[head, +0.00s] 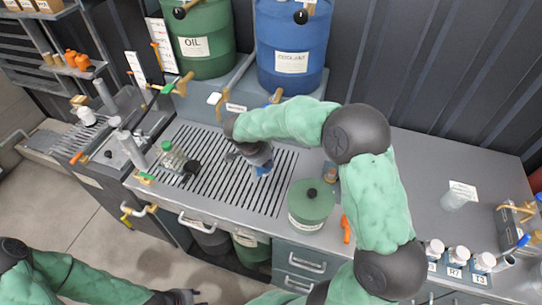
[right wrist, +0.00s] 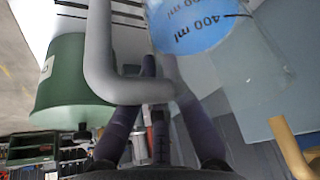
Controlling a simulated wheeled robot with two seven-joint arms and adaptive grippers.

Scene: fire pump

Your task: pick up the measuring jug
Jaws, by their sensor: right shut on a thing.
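The measuring jug (head: 263,169) shows in the head view as a small blue and clear shape over the slotted grille, mostly hidden by my right gripper (head: 249,153). In the right wrist view the clear jug (right wrist: 240,70) has blue contents and 400 ml marks. A grey bent bar, which looks like its handle, passes in front of my right fingers (right wrist: 155,100). The right gripper is shut on the jug; I cannot tell whether the jug touches the grille. My left gripper (head: 185,297) is low at the bottom edge, and its jaw opening is unclear.
A slotted grille (head: 205,190) lies in the grey bench. A glass jar (head: 172,158) stands left, a green lidded can (head: 310,203) right. Behind are a green OIL drum (head: 200,40) and a blue drum (head: 292,45) with taps. White-capped bottles (head: 458,257) stand far right.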

